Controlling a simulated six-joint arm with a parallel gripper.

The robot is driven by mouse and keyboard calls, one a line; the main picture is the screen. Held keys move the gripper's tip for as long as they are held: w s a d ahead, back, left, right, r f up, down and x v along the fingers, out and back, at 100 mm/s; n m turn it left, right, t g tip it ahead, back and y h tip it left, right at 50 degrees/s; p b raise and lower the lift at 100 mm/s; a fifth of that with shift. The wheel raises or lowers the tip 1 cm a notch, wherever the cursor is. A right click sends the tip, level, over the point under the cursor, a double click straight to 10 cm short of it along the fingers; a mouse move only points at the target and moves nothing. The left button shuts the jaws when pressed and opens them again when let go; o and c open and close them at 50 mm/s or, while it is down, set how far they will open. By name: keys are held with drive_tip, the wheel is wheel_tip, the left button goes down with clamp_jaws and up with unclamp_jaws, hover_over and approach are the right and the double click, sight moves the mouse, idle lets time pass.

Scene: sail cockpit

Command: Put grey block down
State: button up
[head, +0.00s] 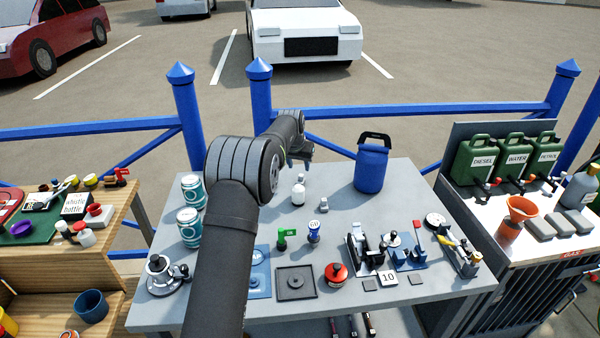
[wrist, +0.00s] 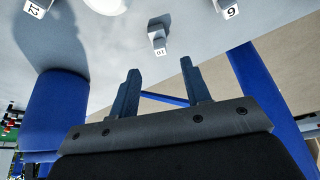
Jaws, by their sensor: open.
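My gripper (head: 301,160) is over the back of the grey table, left of the blue jug. In the wrist view my gripper (wrist: 160,82) has its two dark fingers apart with nothing between them. A small grey block (head: 323,204) stands on the table top, right of a white bottle. In the wrist view a grey block (wrist: 156,32) with a number label, seemingly 10, lies beyond the fingertips, apart from them. It looks like the same block, but I cannot be sure.
The blue jug (head: 370,168) stands at the table's back right, and the white bottle (head: 298,192) is near the middle. Two tins (head: 189,226) stand at the left. Small fittings and a dark square tray (head: 295,283) fill the front. A blue railing (head: 400,110) runs behind.

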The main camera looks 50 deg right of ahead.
sight(301, 175)
drive_tip(key=shift+v, duration=2.1)
drive_tip(key=shift+f, duration=0.1)
drive_tip(key=x, duration=1.1)
drive_tip(key=shift+d+f, duration=0.15)
drive_tip(key=shift+f, duration=0.15)
drive_tip(key=shift+w+d, duration=0.1)
drive_tip(key=shift+r, duration=1.3)
drive_tip(key=shift+f, duration=0.1)
